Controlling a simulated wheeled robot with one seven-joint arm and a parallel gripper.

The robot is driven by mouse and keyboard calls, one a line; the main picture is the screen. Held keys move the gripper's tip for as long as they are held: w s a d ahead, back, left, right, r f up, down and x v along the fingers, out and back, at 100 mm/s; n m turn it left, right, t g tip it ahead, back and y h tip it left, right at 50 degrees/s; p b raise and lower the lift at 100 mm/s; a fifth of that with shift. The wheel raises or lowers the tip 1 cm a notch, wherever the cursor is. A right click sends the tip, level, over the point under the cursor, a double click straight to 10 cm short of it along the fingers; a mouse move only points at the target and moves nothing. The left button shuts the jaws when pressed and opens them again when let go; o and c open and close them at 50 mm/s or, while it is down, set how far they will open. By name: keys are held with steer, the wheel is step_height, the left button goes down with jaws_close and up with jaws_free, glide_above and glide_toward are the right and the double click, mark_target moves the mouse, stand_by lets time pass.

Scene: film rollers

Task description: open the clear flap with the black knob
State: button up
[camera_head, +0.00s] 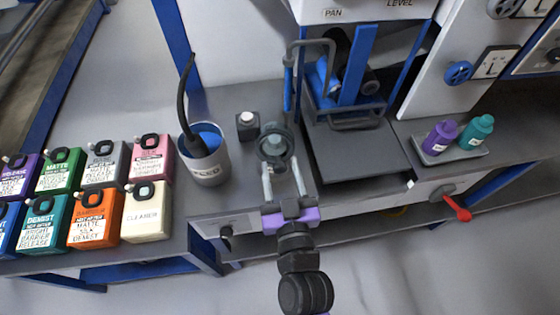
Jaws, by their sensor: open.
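My gripper (282,168) is open, its two pale fingers pointing away over the grey bench, left of the roller machine (352,65). A round grey fitting with a teal-grey centre (274,146) shows just beyond and between the fingertips; I cannot tell whether they touch it. The machine has blue posts, dark rollers and bent grey tube frames. I cannot make out a clear flap for certain. A small dark knob (226,232) is on the bench's front panel; I cannot tell whether it belongs to the flap.
A grey can with blue contents and a black hose (206,160) stands left of my gripper. A grey block with a white top (247,124) is behind. Several coloured jugs (95,213) stand at left. Purple (440,136) and teal (477,132) bottles and a red-handled lever (458,208) are at right.

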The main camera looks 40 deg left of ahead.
steer(key=shift+w+a, duration=0.4)
steer(key=shift+a, duration=0.05)
jaws_close()
stand_by(1.2)
